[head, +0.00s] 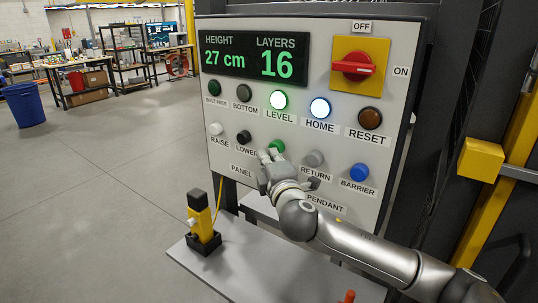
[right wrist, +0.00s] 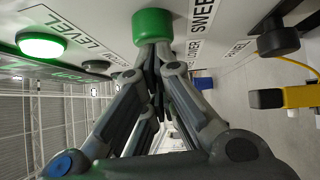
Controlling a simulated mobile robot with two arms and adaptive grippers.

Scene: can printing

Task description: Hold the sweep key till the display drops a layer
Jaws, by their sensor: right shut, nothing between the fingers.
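The green sweep key (head: 277,146) is on the panel's lower row, partly hidden by my right gripper (head: 265,155). In the right wrist view, the green key (right wrist: 153,26) is right at the tips of my right gripper (right wrist: 153,50). The fingers are shut with nothing between them. The tips look to be touching the key's face; I cannot tell how far it is pressed in. The display (head: 252,56) reads HEIGHT 27 cm and LAYERS 16. My left gripper is not in view.
The black LOWER key (head: 243,137) and grey RETURN key (head: 313,158) flank my gripper. A red rotary switch (head: 353,67) is above. A yellow-black post (head: 202,220) stands below left.

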